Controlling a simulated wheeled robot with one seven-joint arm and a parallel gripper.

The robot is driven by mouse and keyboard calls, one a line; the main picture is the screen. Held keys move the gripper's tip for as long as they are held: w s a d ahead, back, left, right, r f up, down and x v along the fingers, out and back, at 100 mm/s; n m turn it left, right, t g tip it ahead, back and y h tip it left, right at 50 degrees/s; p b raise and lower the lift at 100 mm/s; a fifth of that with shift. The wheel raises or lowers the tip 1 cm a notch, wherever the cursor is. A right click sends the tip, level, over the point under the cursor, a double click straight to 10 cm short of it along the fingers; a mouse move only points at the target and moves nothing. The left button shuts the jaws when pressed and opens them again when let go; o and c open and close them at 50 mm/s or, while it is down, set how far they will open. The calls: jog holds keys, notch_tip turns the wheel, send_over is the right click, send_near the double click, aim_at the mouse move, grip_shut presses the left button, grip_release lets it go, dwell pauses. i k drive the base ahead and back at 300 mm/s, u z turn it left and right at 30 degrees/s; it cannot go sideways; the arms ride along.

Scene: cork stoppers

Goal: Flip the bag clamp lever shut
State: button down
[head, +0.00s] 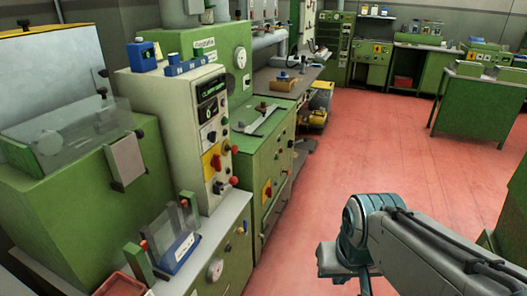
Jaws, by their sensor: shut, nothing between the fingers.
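I cannot make out a bag clamp or its lever for certain. At the lower left, a small stand with clear panels and a blue-and-white label (178,249) sits on a grey ledge. An upright piece with a red tip (145,246) stands at its left, and a green piece (189,207) stands at its right. Whether any of these is the clamp lever cannot be told. My arm (372,225) reaches in from the lower right, over the floor and apart from the machines. Its end drops below the picture's bottom edge, so my gripper is hidden.
A cream control cabinet (180,110) with a display, knobs and a red-and-yellow switch stands among green machines on the left. A red tray (120,284) is at the bottom left. The red floor (370,130) is clear in the middle. A green bench (480,105) stands at the right.

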aim_at(233, 180)
jog(key=z, duration=0.25)
jog(key=i, duration=0.6)
jog(key=u, duration=0.6)
jog(key=i, duration=0.7)
jog(key=u, duration=0.7)
